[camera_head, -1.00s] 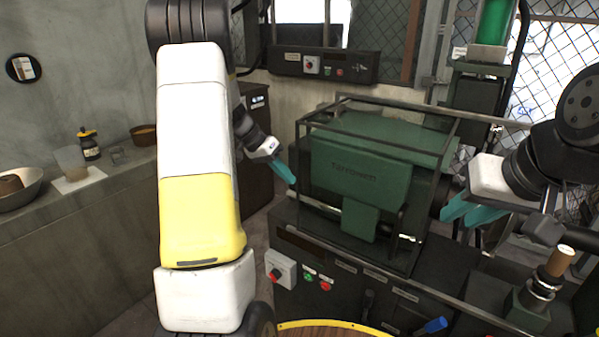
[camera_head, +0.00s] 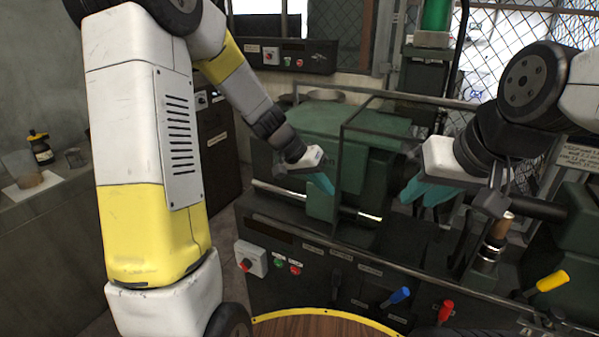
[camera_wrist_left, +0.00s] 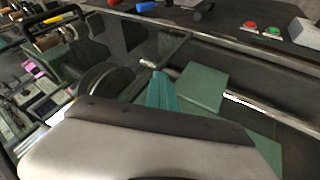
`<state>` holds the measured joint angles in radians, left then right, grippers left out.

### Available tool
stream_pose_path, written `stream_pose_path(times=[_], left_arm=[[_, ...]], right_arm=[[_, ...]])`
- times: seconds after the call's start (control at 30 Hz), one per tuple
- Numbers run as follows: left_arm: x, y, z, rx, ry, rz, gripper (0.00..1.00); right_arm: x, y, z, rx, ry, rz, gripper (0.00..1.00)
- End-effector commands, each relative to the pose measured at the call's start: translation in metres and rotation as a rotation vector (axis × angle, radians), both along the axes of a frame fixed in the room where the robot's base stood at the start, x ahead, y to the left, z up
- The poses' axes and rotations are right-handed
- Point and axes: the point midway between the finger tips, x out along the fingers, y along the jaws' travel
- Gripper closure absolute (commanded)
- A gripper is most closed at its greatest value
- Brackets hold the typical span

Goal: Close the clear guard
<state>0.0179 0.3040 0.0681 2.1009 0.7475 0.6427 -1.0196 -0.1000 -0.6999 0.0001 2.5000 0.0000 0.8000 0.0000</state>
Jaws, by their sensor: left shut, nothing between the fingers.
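The clear guard (camera_head: 342,140) is a box of see-through panels in a thin dark frame. In the head view it stands around the right part of the green headstock (camera_head: 325,120), whose left part is outside the frame. My left gripper (camera_head: 323,184) is shut and empty, with teal fingertips just left of the guard's near left post; I cannot tell whether they touch it. The left wrist view shows these fingertips (camera_wrist_left: 162,92) near a green block of the machine. My right gripper (camera_head: 424,190) hangs over the guard's right side, its jaw gap unclear.
A control panel with red and green buttons (camera_head: 279,263) is on the machine's front. Blue (camera_head: 397,296), red (camera_head: 445,310) and yellow (camera_head: 553,281) handles stick out at the right. A wooden surface with a yellow rim (camera_head: 320,325) lies in front.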

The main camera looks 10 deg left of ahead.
Motion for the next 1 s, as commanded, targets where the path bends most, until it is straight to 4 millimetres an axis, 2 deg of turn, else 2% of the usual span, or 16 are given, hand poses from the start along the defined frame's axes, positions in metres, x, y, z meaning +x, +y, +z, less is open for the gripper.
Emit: stream_pose_path(times=[0.03,0.2,0.33,0.5,0.7,1.0], left_arm=[[-0.008,-0.02,0.001,-0.001,0.0,-0.01,1.0],[-0.027,-0.071,0.0,-0.001,0.001,-0.009,1.0],[-0.038,-0.104,0.0,-0.002,0.0,-0.008,1.0],[-0.049,-0.133,0.0,-0.001,0.0,-0.006,1.0],[-0.055,-0.152,0.0,-0.001,0.0,-0.003,1.0],[-0.057,-0.158,0.001,-0.002,0.0,-0.005,1.0]], right_arm=[[0.0,0.0,0.0,0.0,0.0,0.0,0.72],[0.0,0.0,0.0,0.0,0.0,0.0,0.72],[0.0,0.0,0.0,0.0,0.0,0.0,0.72],[0.0,0.0,0.0,0.0,0.0,0.0,0.72],[0.0,0.0,0.0,0.0,0.0,0.0,0.72],[0.0,0.0,0.0,0.0,0.0,0.0,0.72]])
